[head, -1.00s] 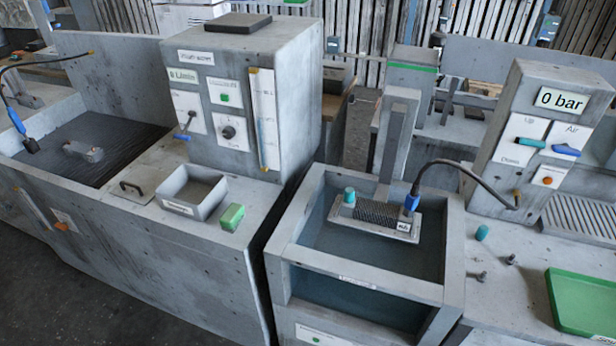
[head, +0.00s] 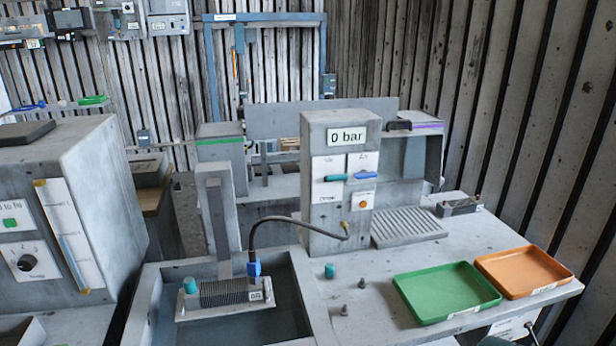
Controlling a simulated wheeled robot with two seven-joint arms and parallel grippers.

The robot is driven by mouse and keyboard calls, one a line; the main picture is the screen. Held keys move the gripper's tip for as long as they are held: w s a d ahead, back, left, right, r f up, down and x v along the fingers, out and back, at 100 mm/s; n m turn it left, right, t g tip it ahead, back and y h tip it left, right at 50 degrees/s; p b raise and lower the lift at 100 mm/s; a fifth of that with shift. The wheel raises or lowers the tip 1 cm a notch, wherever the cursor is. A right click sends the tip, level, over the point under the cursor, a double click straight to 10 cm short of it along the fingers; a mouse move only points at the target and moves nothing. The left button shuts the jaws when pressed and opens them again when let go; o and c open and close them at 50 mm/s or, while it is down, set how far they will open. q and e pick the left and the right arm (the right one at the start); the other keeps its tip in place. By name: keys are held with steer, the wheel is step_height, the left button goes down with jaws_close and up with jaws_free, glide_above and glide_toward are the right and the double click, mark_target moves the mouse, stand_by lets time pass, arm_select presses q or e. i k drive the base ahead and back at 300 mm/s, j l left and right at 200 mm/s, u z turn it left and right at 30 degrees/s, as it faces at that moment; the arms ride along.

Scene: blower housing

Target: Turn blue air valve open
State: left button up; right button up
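The blue air valve (head: 366,176) is a small blue lever on a white plate marked Air, on the front of a grey control box (head: 324,226). It lies about level. The display (head: 347,136) above it reads 0 bar. A teal lever (head: 335,178) sits on the plate to its left, and an orange button (head: 362,203) is below it. A dark hose (head: 290,219) runs from the box to a blue connector (head: 254,269) on a finned part (head: 228,293) in the tank. Neither of my grippers is in view.
A grey tank (head: 150,290) stands front centre. A green tray (head: 447,291) and an orange tray (head: 523,270) lie on the right bench. A teal cap (head: 330,270) and small dark fittings stand between tank and trays. A larger grey cabinet (head: 105,190) is at the left.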

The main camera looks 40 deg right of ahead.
mark_target(364, 175)
steer(key=z, duration=1.75)
